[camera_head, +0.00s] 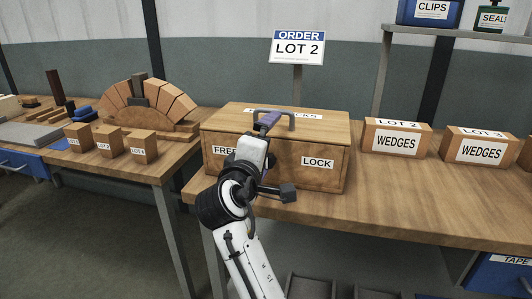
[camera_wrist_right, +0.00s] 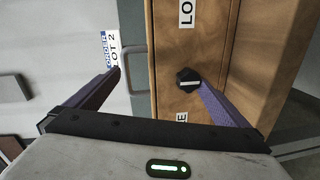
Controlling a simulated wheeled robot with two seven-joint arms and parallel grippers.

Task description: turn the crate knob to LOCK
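A wooden crate (camera_head: 325,178) stands on the bench, with a FREE label (camera_head: 222,150) at left on its front and a LOCK label (camera_head: 317,162) at right. Its black knob (camera_wrist_right: 187,77) shows in the right wrist view, between the partly cut-off labels. The knob's white line lies crosswise to the line joining the labels. My right gripper (camera_wrist_right: 160,78) is open. One fingertip is close beside the knob; the other is out past the lid side. I cannot tell whether the near finger touches. My left gripper is not in view.
The lid carries a grey handle (camera_head: 276,114). An ORDER LOT 2 sign (camera_head: 298,48) stands behind the crate. Two WEDGES boxes, one LOT 2 (camera_head: 396,123) and one LOT 3 (camera_head: 480,132), stand to the right. A brick arch (camera_head: 148,105) and small blocks occupy the left table.

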